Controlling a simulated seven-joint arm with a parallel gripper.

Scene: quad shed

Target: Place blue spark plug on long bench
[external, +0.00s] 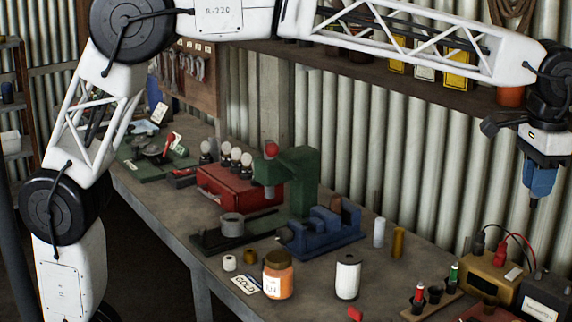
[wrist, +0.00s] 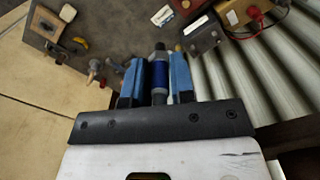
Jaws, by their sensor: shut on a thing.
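The blue spark plug (wrist: 160,74) shows in the wrist view, with a blue middle band and grey ends. My gripper (wrist: 158,80) is shut on it, with one blue finger on each side. In the external view my gripper (external: 539,184) hangs at the right, pointing down, high in front of the corrugated wall. The plug is hardly discernible there, mostly hidden by the fingers. The long bench (external: 317,271) runs from the back left to the front right, below and left of my gripper. Its top also shows in the wrist view (wrist: 112,28).
A yellow charger (external: 492,272) and dark battery (external: 545,296) stand at the bench's right end, near a wooden plug holder (external: 430,303). A blue vise (external: 325,236), green press (external: 300,175) and orange jar (external: 278,277) stand mid-bench. A shelf (external: 400,85) runs along the wall.

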